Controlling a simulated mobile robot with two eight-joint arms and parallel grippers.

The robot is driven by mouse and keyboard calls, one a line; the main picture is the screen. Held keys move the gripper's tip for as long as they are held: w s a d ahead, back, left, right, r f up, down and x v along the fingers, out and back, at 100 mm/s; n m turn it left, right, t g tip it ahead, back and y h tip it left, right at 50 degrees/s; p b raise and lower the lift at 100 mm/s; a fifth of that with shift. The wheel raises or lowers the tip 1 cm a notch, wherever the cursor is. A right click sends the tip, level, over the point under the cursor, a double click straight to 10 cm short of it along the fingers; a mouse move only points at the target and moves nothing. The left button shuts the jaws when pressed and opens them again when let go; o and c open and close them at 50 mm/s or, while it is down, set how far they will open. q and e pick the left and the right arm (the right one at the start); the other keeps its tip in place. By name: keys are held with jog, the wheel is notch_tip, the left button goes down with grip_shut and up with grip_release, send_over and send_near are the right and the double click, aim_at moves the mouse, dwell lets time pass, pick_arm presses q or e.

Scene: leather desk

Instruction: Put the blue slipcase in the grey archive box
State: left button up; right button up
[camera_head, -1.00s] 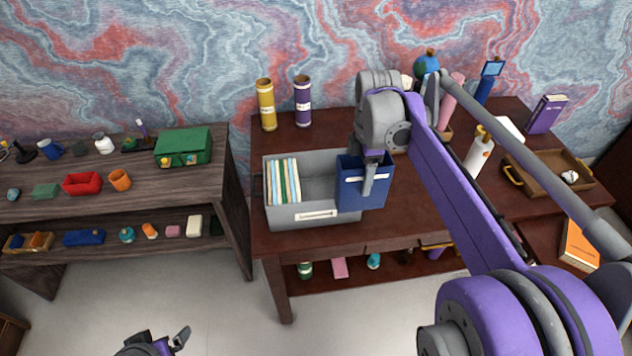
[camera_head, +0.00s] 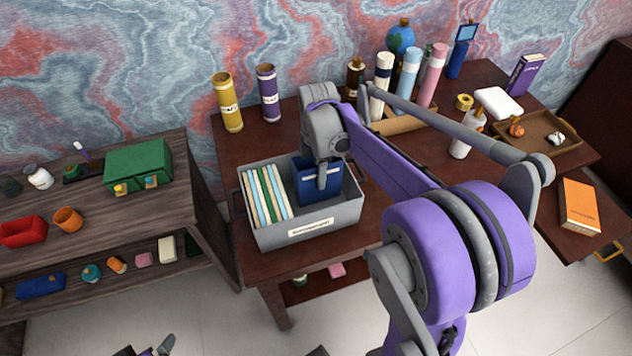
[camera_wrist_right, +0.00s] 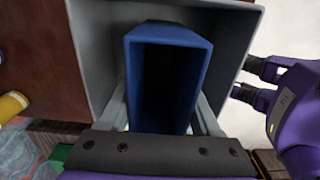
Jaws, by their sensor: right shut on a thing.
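The blue slipcase (camera_head: 308,190) stands about upright inside the right part of the grey archive box (camera_head: 335,218), its upper part above the rim. Its lower end is low between the walls; whether it touches the floor of the box cannot be told. My right gripper (camera_head: 323,178) is shut on the slipcase from above. In the right wrist view the slipcase (camera_wrist_right: 165,85) shows its open side, with a finger along each side and walls of the box (camera_wrist_right: 95,50) around it. My left gripper (camera_head: 148,351) is at the bottom edge of the head view, empty, fingers apart.
Several thin files (camera_head: 263,195) stand in the box's left part. Yellow (camera_head: 227,103) and purple (camera_head: 268,93) tubes stand behind it. A bottle (camera_head: 466,135) and a wooden tray (camera_head: 565,148) are at the right. A side shelf with a green box (camera_head: 138,167) is at the left.

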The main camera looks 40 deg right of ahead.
jog(key=shift+f, duration=1.95)
jog(key=shift+f, duration=0.15)
jog(key=o, duration=1.4)
